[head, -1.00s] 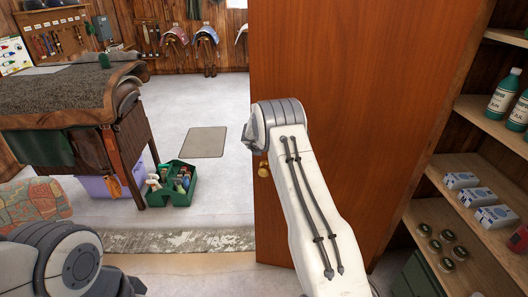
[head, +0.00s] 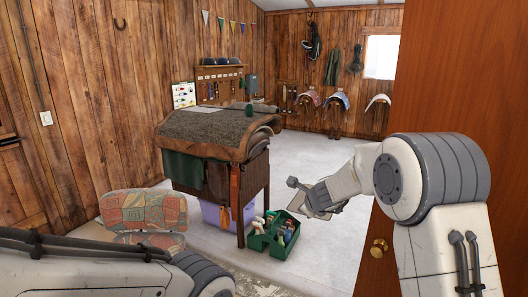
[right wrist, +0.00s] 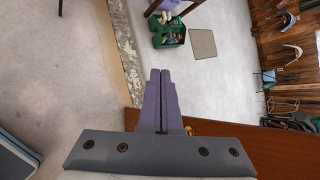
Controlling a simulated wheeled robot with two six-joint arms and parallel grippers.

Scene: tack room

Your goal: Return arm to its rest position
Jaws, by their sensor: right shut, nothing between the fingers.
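My right arm is bent in the right half of the head view. Its gripper (head: 296,198) points left, in front of the green caddy and pale floor. In the right wrist view the two purple-grey fingers (right wrist: 160,76) are together with nothing between them. My left arm lies across the bottom left of the head view; its gripper is out of the picture.
A reddish wooden door (head: 440,70) with a brass knob (head: 379,248) stands close to my right arm. A green caddy (head: 259,241) of bottles sits on the floor by a blanket-topped stand (head: 212,205). A patchwork seat (head: 146,211) is at the left.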

